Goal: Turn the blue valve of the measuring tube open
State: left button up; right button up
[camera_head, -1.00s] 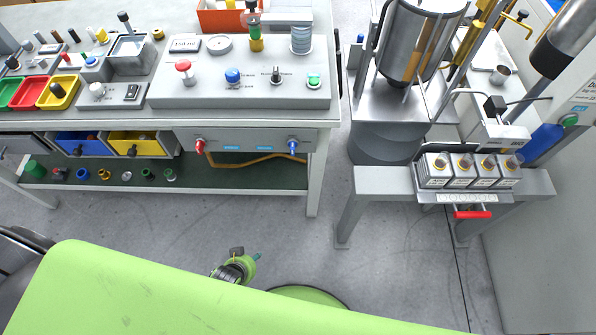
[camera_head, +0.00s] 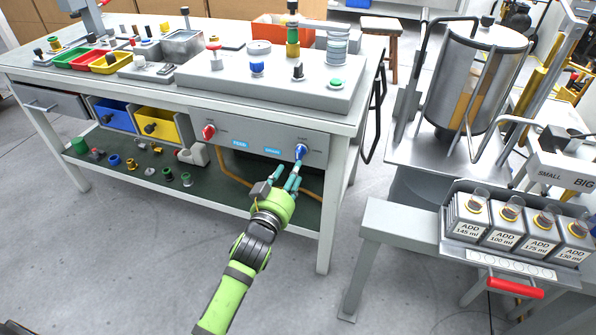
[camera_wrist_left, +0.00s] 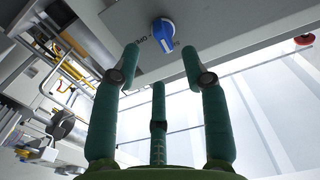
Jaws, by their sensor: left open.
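The blue valve (camera_head: 301,151) is a small blue knob at the right end of the grey front panel under the workbench top. My left gripper (camera_head: 290,178) is just below and in front of the valve, with its teal fingers pointing up at it. In the left wrist view the valve (camera_wrist_left: 163,31) shows beyond the fingertips, between the outer fingers. The left gripper (camera_wrist_left: 158,68) has its three fingers spread open and nothing between them. The fingers look apart from the valve. The lettering beside the valve is only partly legible. My right gripper is not in view.
A red valve (camera_head: 208,132) is on the same panel, further left. Below is a dark green shelf (camera_head: 130,172) with small parts. A black handle (camera_head: 375,115) stands out from the bench's right side. A grey stand (camera_head: 400,222) with labelled boxes is to the right. Open floor lies in front.

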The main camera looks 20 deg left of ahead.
aim_at(299, 154)
pick_arm(q)
jog(key=w+b, duration=0.1)
jog(key=w, duration=0.4)
jog(key=shift+w+d, duration=0.1)
jog(key=shift+w, duration=0.25)
grip_shut()
